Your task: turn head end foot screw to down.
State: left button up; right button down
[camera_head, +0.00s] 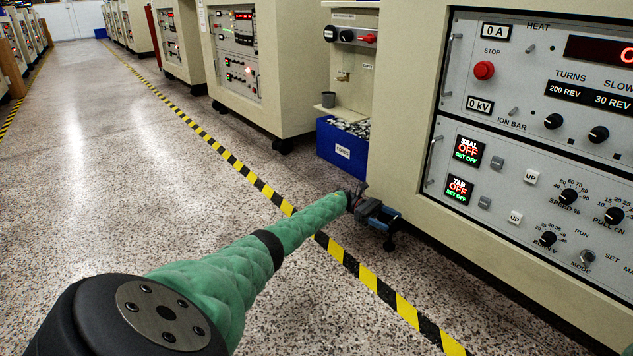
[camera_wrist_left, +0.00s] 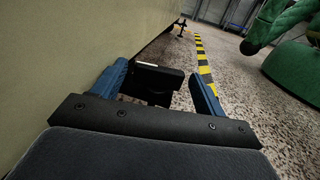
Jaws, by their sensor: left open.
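My left gripper (camera_head: 382,212) is low beside the bottom corner of the cream machine cabinet (camera_head: 405,110), just above the floor. A black foot (camera_head: 389,243) shows under the corner, directly below the jaws. In the left wrist view, my left gripper's blue fingers (camera_wrist_left: 157,74) are spread apart. A black part (camera_wrist_left: 158,84), apparently of the foot, shows between them. I cannot tell whether a finger touches it. Its lower portion is hidden by the gripper body. My right gripper is not in view.
The cabinet side (camera_wrist_left: 75,60) rises close on the left in the wrist view. A blue bin (camera_head: 343,150) stands behind the corner. A yellow-black floor stripe (camera_head: 340,252) runs past the arm. The speckled floor (camera_head: 110,190) on the left is clear.

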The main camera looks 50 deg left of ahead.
pick_arm(q)
jog(key=shift+s+n+t, duration=0.1)
jog(key=shift+n+t, duration=0.3)
jog(key=shift+t, duration=0.2)
